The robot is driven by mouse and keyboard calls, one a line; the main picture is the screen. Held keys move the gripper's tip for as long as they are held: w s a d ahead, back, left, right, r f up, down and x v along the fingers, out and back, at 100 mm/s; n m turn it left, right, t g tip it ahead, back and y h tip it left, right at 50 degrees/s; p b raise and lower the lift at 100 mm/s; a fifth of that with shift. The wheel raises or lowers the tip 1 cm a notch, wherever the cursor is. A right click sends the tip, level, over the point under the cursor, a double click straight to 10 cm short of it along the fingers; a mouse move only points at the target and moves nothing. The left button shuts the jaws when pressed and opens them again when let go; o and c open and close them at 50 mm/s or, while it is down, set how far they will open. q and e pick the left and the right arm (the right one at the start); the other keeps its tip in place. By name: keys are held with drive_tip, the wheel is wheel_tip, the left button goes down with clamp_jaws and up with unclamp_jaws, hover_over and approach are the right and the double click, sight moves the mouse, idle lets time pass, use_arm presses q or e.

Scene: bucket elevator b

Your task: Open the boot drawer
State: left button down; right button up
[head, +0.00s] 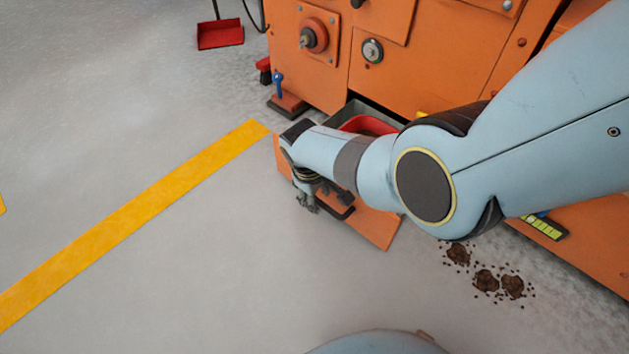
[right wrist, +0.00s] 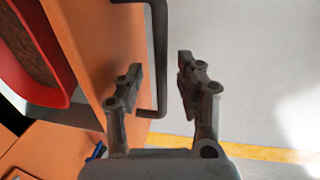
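The boot drawer's orange front panel (head: 376,228) stands out from the machine, so the drawer is pulled open. Its dark handle (head: 338,209) is on the outer face. A red tub (head: 369,126) shows inside the grey drawer box, partly hidden by my right arm. My right gripper (head: 308,203) is at the left end of the handle. In the right wrist view, the gripper (right wrist: 160,65) has its fingers apart, with the handle's bar (right wrist: 161,45) between them and gaps visible beside it. The tub also shows there (right wrist: 38,65). My left gripper is out of view.
The orange machine (head: 420,65) stands behind the drawer. Brown spilled clumps (head: 485,280) lie on the floor to the right. A red dustpan (head: 220,34) is at the back left. The floor around the yellow line (head: 150,200) is clear.

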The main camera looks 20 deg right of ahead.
wheel_tip(320, 180, up, 11)
drive_tip(key=s+a, duration=0.1)
drive_tip(key=a, duration=0.1)
idle(0.6)
